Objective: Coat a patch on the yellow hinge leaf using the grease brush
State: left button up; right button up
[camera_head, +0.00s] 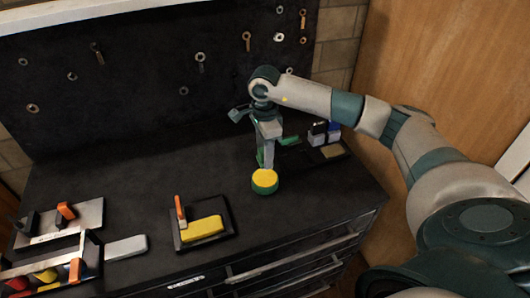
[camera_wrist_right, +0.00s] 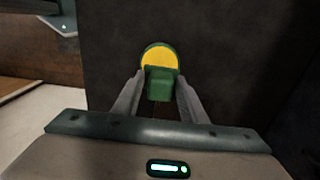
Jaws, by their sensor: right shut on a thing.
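The yellow hinge leaf (camera_head: 203,228) lies on a dark square base (camera_head: 228,236) at the front middle of the bench, with an orange upright piece (camera_head: 180,208) at its left end. A round green pot with a yellow top (camera_head: 265,181) stands to its right. My right gripper (camera_head: 267,160) points down just above and behind the pot. In the right wrist view it is shut on a green block-like piece (camera_wrist_right: 160,84), which looks like the grease brush's handle. The pot's yellow top (camera_wrist_right: 159,57) shows beyond it. The bristles are hidden. My left gripper is out of view.
A rack with orange and dark pieces (camera_head: 65,214) and a tray with coloured items (camera_head: 45,278) stand at the left. A grey block (camera_head: 126,247) lies beside them. The bench between rack and hinge is mostly clear.

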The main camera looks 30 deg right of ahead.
jog(key=shift+f+b, duration=0.8)
jog(key=shift+f, duration=1.9)
jog(key=shift+f+b, duration=0.45)
jog(key=shift+f, duration=0.05)
jog(key=shift+s+f+b, duration=0.15)
jog(key=shift+b, duration=0.25)
dwell(1.6)
jog(key=shift+r, duration=0.2)
jog(key=shift+r+p, duration=0.4)
jog(key=shift+r, duration=0.4)
jog(key=shift+r+p, duration=0.85)
jog(key=shift+r, duration=1.75)
